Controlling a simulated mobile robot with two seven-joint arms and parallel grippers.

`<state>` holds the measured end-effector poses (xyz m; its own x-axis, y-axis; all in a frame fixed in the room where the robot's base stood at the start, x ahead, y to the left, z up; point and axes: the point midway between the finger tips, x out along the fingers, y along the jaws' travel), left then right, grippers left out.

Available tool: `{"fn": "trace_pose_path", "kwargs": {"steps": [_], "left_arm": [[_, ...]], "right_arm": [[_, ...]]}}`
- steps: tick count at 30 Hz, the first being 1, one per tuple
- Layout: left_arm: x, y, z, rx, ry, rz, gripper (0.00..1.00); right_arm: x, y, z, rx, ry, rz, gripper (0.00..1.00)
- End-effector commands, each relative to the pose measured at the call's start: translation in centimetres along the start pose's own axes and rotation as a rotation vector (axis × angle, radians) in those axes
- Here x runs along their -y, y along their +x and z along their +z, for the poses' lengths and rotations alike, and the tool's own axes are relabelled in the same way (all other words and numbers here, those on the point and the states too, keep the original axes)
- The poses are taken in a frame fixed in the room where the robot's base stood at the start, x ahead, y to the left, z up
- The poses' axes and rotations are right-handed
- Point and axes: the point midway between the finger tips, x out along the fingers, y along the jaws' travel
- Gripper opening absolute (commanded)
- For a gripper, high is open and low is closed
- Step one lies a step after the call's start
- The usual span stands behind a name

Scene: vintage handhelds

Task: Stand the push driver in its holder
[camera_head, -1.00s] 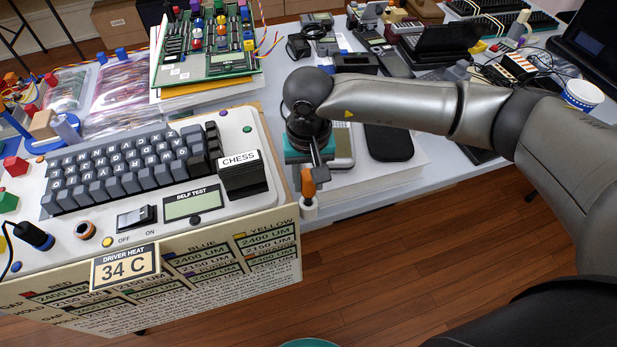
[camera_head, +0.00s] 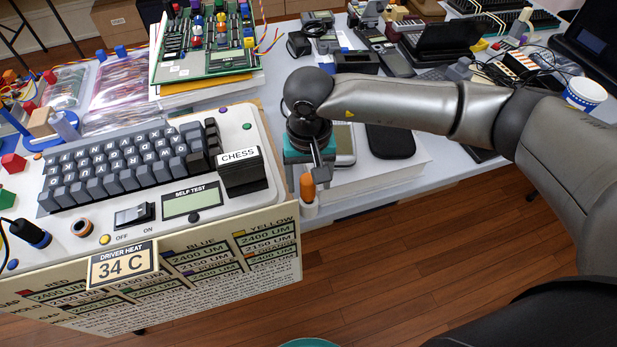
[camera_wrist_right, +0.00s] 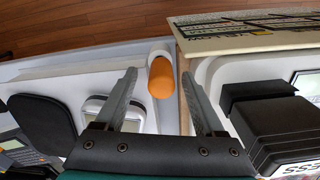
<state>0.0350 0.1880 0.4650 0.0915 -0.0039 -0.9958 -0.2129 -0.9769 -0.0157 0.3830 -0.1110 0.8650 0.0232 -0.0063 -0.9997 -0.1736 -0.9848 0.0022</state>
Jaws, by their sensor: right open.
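An orange-handled tool, which looks like the push driver (camera_head: 307,187), stands upright in a white cylindrical holder (camera_head: 309,210) at the table's front edge, beside the console. In the right wrist view the orange handle (camera_wrist_right: 161,79) shows in front of the white cylinder (camera_wrist_right: 160,52). My right gripper (camera_head: 312,168) points down just behind and above the handle. Its two fingers (camera_wrist_right: 159,75) are open, one on each side of the orange handle in the wrist view, with gaps showing. I cannot tell how deep the tool sits. My left gripper is not in view.
The cream console (camera_head: 140,240) with a keyboard stands close to the left of the gripper, its black CHESS block (camera_head: 243,174) nearest. A black pouch (camera_head: 390,141) and a grey handheld (camera_head: 344,145) lie to the right. Clear floor (camera_head: 400,260) lies in front.

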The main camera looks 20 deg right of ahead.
Motion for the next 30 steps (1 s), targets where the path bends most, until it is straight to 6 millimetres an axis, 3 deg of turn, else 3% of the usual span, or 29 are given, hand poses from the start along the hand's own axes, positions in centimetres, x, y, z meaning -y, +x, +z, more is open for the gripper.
{"fn": "trace_pose_path", "kwargs": {"steps": [5,15,21,30], "left_arm": [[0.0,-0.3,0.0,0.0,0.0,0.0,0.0],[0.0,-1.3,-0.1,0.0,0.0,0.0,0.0],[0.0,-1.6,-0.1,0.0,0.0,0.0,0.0],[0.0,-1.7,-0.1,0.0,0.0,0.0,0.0]], "right_arm": [[0.0,-1.9,-0.1,-0.004,-0.001,-0.001,0.72],[0.1,-9.9,-0.1,-0.006,-0.001,-0.003,0.72],[0.1,-13.5,-0.1,-0.005,-0.001,-0.002,0.72],[0.1,-15.3,0.0,-0.001,-0.001,-0.002,0.72]]}}
